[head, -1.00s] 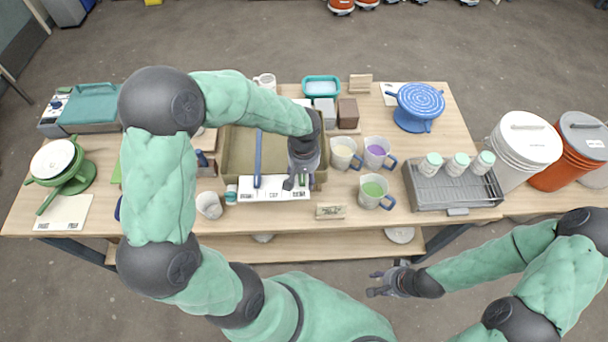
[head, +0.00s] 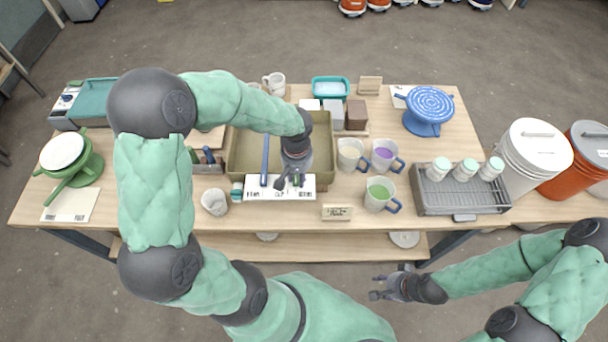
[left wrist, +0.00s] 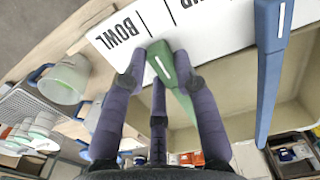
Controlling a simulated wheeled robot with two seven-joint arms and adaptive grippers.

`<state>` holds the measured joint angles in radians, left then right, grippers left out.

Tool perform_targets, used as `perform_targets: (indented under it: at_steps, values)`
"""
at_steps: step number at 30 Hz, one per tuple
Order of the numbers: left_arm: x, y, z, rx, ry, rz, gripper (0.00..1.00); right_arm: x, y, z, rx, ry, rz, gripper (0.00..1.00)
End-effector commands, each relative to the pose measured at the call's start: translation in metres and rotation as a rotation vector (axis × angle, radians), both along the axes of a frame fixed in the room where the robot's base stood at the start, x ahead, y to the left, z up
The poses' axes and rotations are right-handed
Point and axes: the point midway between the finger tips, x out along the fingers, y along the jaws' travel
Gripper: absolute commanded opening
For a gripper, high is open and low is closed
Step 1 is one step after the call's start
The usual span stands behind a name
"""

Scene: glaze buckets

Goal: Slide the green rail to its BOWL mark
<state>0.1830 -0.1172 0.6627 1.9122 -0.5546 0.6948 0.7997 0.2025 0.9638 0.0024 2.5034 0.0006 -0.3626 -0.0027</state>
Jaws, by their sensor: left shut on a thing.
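The green rail (left wrist: 180,85) lies across the brown basin (head: 323,120), its end at the white marked strip (head: 309,187). In the left wrist view the strip carries the word BOWL (left wrist: 125,33) and black tick lines. The rail's white line is close to the tick beside BOWL; I cannot tell whether they align exactly. My left gripper (head: 290,182) is shut on the rail's near end, fingers on both sides, and hides it in the head view. The blue rail (head: 265,158) lies to the left. My right gripper (head: 378,287) is open and empty before the table.
Mugs holding white (head: 351,153), purple (head: 385,155) and green (head: 379,194) glaze stand right of the basin. A grey rack (head: 462,190) with white jars is further right. A white cup (head: 214,201) stands left of the strip. A small sign (head: 337,212) is near the front edge.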

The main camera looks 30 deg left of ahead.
Motion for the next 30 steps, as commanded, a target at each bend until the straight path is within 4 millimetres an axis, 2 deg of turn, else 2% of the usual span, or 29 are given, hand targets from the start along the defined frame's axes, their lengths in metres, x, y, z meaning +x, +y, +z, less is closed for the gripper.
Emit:
perform_targets:
  at_steps: [3, 4, 6, 7, 16, 20, 23, 30]
  values:
    - [-0.001, -0.001, -0.001, -0.001, 0.003, -0.001, 0.00, 0.000, 0.000, 0.000, 0.000, 0.000, 0.000, 0.40]
    - [-0.001, -0.001, -0.001, -0.001, 0.003, -0.001, 0.32, 0.000, 0.000, 0.000, 0.000, 0.000, 0.000, 0.40]
    - [-0.001, -0.001, -0.001, -0.001, 0.003, -0.001, 0.52, 0.000, 0.000, 0.000, 0.000, 0.000, 0.000, 0.40]
    - [-0.001, -0.001, -0.001, -0.001, 0.003, -0.001, 0.54, 0.000, 0.000, 0.000, 0.000, 0.000, 0.000, 0.40]
    - [0.000, -0.001, 0.000, -0.001, 0.001, -0.001, 0.54, 0.000, 0.000, 0.000, 0.000, 0.000, 0.000, 0.40]
    - [0.001, 0.000, 0.007, 0.000, 0.000, 0.000, 0.54, 0.000, 0.000, 0.000, 0.000, 0.000, 0.000, 0.40]
    - [0.001, 0.000, 0.021, 0.002, -0.003, 0.000, 0.54, 0.000, 0.000, 0.000, 0.000, 0.000, 0.000, 0.40]
    - [0.001, -0.001, 0.069, 0.000, -0.004, -0.001, 0.54, 0.000, 0.000, 0.000, 0.000, 0.000, 0.000, 0.40]
